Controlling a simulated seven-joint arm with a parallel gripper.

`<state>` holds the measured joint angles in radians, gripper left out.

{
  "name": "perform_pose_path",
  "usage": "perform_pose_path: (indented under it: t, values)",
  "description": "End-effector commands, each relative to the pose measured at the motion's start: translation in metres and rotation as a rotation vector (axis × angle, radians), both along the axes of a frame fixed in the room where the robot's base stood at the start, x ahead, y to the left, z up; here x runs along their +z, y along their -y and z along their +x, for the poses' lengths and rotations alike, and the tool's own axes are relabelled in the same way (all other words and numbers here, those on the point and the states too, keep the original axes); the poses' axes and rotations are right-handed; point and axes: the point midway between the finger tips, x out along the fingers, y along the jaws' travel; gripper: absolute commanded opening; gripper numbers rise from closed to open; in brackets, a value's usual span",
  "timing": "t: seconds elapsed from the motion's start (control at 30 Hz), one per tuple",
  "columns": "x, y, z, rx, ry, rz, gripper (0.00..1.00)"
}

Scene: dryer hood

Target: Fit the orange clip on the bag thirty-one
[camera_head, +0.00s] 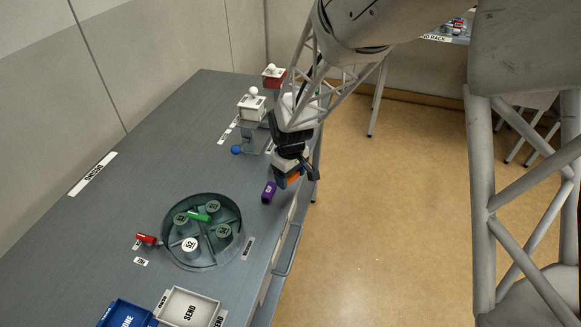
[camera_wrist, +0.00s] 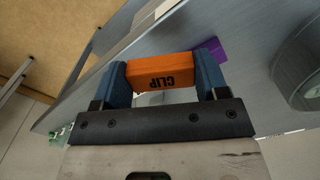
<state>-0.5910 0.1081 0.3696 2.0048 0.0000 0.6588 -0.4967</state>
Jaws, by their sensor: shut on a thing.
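My gripper (camera_head: 292,171) is shut on the orange clip (camera_head: 294,178), above the right edge of the bench. In the wrist view the clip (camera_wrist: 160,69), marked CLIP, sits between the two blue fingers of my gripper (camera_wrist: 163,72). A round dark tray (camera_head: 203,264) stands on the bench, left of and nearer than my gripper, with several labelled round pieces in it. One piece is white (camera_head: 190,246) and the others are grey, such as one at the right (camera_head: 223,231). Their numbers are too small to read surely, so I cannot tell which is bag thirty-one.
A purple block (camera_head: 268,192) lies on the bench (camera_head: 130,190) just below my gripper. A green piece (camera_head: 198,215) lies across the tray and a red one (camera_head: 146,239) beside it. White (camera_head: 188,308) and blue (camera_head: 126,314) bins stand in front. White (camera_head: 252,107) and red (camera_head: 273,77) ball-topped boxes stand behind.

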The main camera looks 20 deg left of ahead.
Motion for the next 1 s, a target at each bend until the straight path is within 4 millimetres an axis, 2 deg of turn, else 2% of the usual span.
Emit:
perform_pose_path:
  t: [0.1, 0.47, 0.7, 1.0]
  values:
    - [-0.003, 0.011, 0.031, -0.096, 0.000, 0.000, 0.45]
    - [-0.025, 0.056, 0.117, -0.378, -0.002, -0.001, 0.45]
    - [-0.052, 0.100, 0.167, -0.540, -0.002, -0.001, 0.45]
    - [-0.098, 0.166, 0.211, -0.704, -0.002, -0.002, 0.45]
